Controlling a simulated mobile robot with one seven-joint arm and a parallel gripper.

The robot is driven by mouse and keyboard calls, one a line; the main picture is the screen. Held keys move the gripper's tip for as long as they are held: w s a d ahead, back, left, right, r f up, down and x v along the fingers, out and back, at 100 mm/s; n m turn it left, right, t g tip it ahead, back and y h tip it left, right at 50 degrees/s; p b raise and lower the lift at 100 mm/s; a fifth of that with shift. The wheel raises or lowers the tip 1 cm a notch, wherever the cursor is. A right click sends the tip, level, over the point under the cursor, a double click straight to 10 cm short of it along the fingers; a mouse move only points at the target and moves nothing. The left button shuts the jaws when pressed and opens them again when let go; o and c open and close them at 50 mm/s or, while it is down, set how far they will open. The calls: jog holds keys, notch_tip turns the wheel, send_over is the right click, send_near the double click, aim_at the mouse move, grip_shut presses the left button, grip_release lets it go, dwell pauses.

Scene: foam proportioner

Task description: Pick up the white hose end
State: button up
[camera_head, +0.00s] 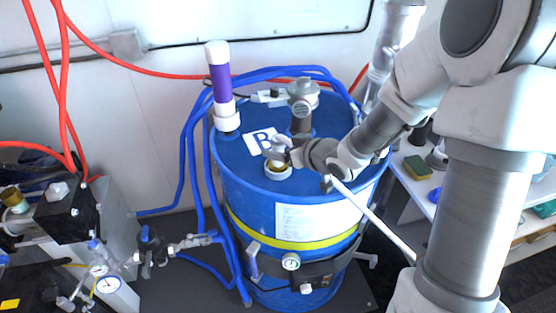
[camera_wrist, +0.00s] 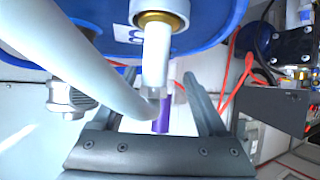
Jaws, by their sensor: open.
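The white hose shows in the wrist view as a thick tube (camera_wrist: 85,60) curving in from the upper left. It meets a hex fitting, and the straight white hose end (camera_wrist: 157,58) points up toward the white-ringed brass port (camera_wrist: 162,14) on the drum. Whether it touches the port I cannot tell. My gripper (camera_wrist: 159,76) is open, its dark fingers on either side of the hose end, not closed on it. In the head view my gripper (camera_head: 276,152) is over the drum top beside the port (camera_head: 278,170). The hose (camera_head: 375,218) slants down to the right; its end is hidden there.
The blue drum (camera_head: 238,190) carries a purple-and-white cylinder (camera_head: 220,85) and a grey fitting (camera_head: 302,97). Blue hoses (camera_head: 196,170) loop around its left side. A shelf with a yellow sponge (camera_head: 417,167) is at right, valves and gauges (camera_head: 107,284) at left.

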jog(key=shift+w+d+x, duration=0.15)
jog(key=shift+x, duration=1.25)
jog(key=shift+w+d+x, duration=0.1)
jog(key=shift+x, duration=1.3)
jog(key=shift+r, duration=0.2)
grip_shut()
